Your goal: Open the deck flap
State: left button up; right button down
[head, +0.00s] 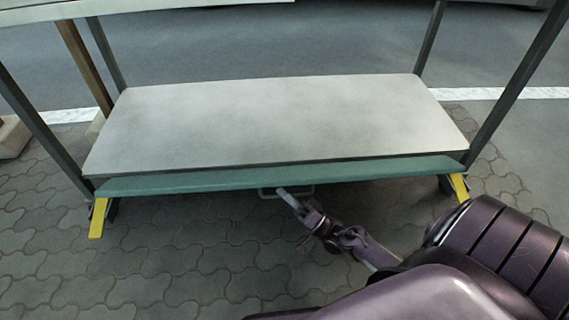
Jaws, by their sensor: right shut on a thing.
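The deck flap (200,182) is a long green strip along the near edge of the pale grey deck (280,115). It looks tilted a little up and away from the edge. A small light handle (306,191) shows under the middle of its near edge. My right gripper (287,197) reaches in from the lower right and is shut at the handle. Its fingertips are small and partly hidden by the flap's edge. My left gripper is not in view.
Yellow brackets stand at the left (98,217) and right (459,187) ends of the flap. Dark posts rise at the deck's corners. Paving (180,270) in front is clear, with a road behind.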

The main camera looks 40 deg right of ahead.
jog(key=shift+w+d+f+b, duration=0.1)
jog(key=shift+w+f+b, duration=0.1)
jog(key=shift+f, duration=0.25)
jog(key=shift+w+d+f+b, duration=0.1)
jog(key=shift+f+b, duration=0.05)
jog(key=shift+f, duration=0.4)
jog(key=c, duration=1.5)
grip_release()
jog(key=shift+o, duration=0.2)
